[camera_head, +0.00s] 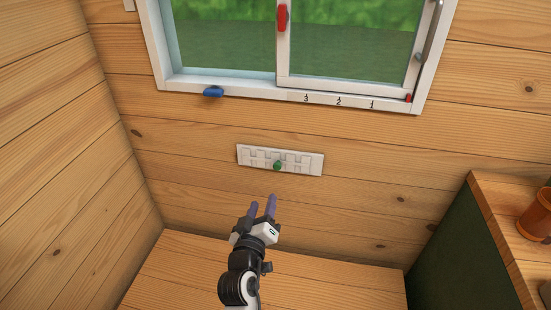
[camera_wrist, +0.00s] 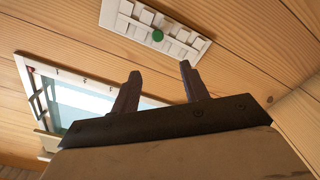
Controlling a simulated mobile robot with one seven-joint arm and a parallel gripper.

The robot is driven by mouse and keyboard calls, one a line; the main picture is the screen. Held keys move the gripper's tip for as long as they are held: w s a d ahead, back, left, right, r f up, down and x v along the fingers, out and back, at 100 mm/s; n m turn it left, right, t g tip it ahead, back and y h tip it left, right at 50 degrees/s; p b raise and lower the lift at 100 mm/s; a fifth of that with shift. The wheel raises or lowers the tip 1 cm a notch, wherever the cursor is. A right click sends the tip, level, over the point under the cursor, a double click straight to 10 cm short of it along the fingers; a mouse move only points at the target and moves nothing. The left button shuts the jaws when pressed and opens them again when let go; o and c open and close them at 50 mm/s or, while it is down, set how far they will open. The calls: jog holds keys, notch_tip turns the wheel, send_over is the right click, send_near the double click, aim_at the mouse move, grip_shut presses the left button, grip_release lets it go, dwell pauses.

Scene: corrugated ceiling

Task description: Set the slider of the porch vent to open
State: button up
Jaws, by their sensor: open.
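The porch vent (camera_head: 308,163) is a white plate with a row of raised slats, mounted on the wood wall below the window. Its green knob (camera_head: 277,166) sits near the middle of the plate's lower edge. In the wrist view the vent (camera_wrist: 190,50) is at the top, with the green knob (camera_wrist: 157,36) near its middle. My gripper (camera_head: 262,205) is below the vent in the head view, apart from it. Its two fingers are spread with nothing between them, and they also show in the wrist view (camera_wrist: 160,78).
Above is a window (camera_head: 345,42) with a white frame, a red handle (camera_head: 282,17), a blue knob (camera_head: 213,92) and the marks 3, 2, 1 along its sill. A wooden surface (camera_head: 330,285) lies below. A counter (camera_head: 500,215) with a brown pot (camera_head: 535,217) stands at right.

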aim_at(276, 167)
jog(key=w+d+p, duration=0.1)
jog(key=w, duration=0.3)
jog(key=w+d+p, duration=0.1)
jog(key=w, duration=0.4)
jog(key=w+d+p, duration=0.1)
jog(key=w+p, duration=0.1)
jog(key=w, duration=0.2)
jog(key=shift+w+d+f, duration=0.1)
jog(key=shift+w+f, duration=0.1)
jog(key=shift+w, duration=0.1)
grip_shut()
